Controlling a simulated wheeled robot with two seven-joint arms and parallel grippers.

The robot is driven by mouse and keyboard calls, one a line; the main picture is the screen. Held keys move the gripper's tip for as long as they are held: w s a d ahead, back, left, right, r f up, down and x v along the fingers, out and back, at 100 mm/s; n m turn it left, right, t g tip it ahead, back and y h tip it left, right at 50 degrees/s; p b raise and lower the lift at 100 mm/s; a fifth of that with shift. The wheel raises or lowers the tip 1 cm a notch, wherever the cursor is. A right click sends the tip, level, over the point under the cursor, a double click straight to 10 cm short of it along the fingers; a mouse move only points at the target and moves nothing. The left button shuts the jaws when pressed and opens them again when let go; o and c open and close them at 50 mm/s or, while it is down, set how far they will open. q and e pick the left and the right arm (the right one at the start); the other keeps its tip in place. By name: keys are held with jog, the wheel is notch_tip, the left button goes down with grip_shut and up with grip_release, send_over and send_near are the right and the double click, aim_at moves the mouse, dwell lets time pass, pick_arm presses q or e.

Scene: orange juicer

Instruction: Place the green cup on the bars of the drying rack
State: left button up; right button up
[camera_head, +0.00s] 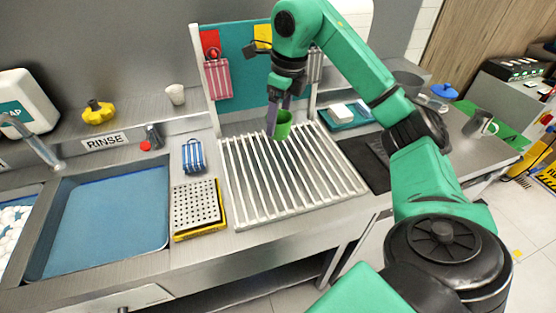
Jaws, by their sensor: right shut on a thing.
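The green cup (283,128) is at the back of the drying rack (260,185), over its white bars. My right gripper (276,118) comes down from above and is shut on the cup, with a finger along its left side. The cup looks roughly upright. I cannot tell whether its base touches the bars. The front bars of the rack are bare. My left gripper is out of view.
A perforated tray on a yellow base (197,207) and a blue striped item (194,157) lie left of the rack. A sink basin (105,225) is further left. A teal board (238,80) with hanging cloths stands behind. A dark mat (365,165) lies right.

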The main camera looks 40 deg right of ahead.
aim_at(279, 136)
notch_tip(279, 136, down, 6)
jog(key=shift+r+p, duration=0.1)
jog(key=shift+p, duration=0.3)
jog(key=f, duration=0.4)
jog(key=f+p, duration=0.1)
jog(key=f, duration=0.1)
jog(key=shift+w+f, duration=0.25)
jog(key=shift+w, duration=0.1)
jog(key=shift+f, duration=0.4)
jog(key=o, duration=1.2)
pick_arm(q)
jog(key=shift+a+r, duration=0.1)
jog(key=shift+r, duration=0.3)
pick_arm(e)
jog(key=shift+o, duration=0.3)
jog(key=shift+r, duration=0.15)
